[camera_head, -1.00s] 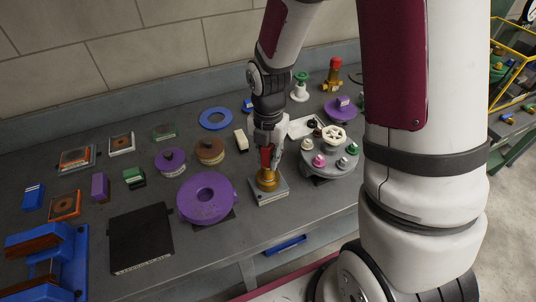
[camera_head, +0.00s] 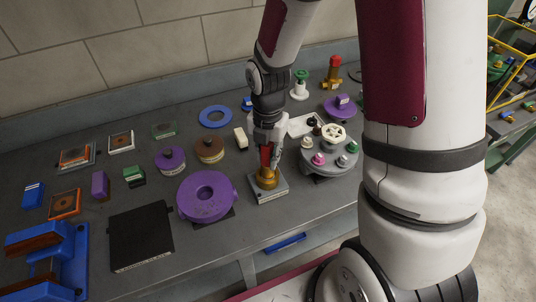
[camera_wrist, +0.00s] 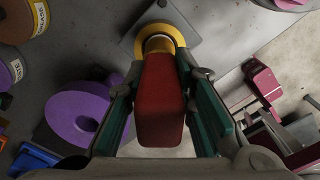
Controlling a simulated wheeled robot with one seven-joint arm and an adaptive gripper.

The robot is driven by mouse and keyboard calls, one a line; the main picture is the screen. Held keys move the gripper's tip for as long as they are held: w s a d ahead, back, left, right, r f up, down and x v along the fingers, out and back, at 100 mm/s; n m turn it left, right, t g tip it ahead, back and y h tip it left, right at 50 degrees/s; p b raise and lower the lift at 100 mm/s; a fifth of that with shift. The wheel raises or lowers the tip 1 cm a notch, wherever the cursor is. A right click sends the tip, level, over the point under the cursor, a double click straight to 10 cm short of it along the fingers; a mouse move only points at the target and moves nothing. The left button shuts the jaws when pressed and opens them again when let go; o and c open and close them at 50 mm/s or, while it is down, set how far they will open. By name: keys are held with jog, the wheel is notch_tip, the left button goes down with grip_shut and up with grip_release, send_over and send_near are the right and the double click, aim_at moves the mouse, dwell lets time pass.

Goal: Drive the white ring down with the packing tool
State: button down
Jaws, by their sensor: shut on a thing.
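My gripper (camera_head: 266,150) points down and is shut on a red-handled tool (camera_wrist: 160,100), which I take for the packing tool. The red handle sits between the green finger pads in the wrist view. Its far end meets a brass fitting (camera_head: 267,180) on a grey square block (camera_head: 270,194). In the wrist view the round yellow rim of the brass fitting (camera_wrist: 178,27) surrounds a pale round part (camera_wrist: 158,44). I cannot tell whether this pale part is the white ring or the tool's end. The handle hides most of the fitting's inside.
A purple disc (camera_head: 186,205) lies left of the block. A round grey stand with several coloured knobs (camera_head: 330,165) stands close on the right. A black plate (camera_head: 140,236) lies front left. The bench front edge is near.

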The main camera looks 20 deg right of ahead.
jog(key=shift+r+p, duration=1.55)
jog(key=shift+r, duration=1.85)
